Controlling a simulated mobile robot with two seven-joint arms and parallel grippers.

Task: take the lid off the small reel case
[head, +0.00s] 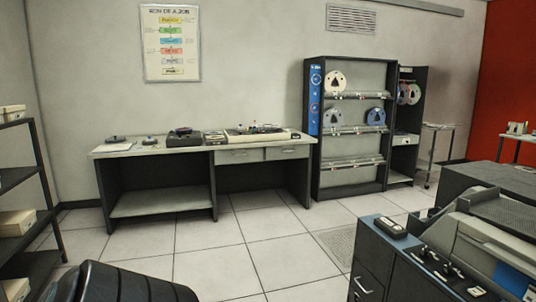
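I cannot pick out the small reel case or its lid for certain at this distance. Small dark round items lie on the left part of the long desk (140,152) by the far wall: one at the left end (115,139), one beside it (149,141). A dark box (184,140) with something round on top stands right of them. Neither of my grippers is in view.
A reel rack (315,150) with several reels stands right of the desk. A grey machine (490,245) on a dark cabinet (372,250) fills the right front. Shelves (42,170) stand at left, a dark ribbed object (120,285) at bottom left. The tiled floor (215,260) between is open.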

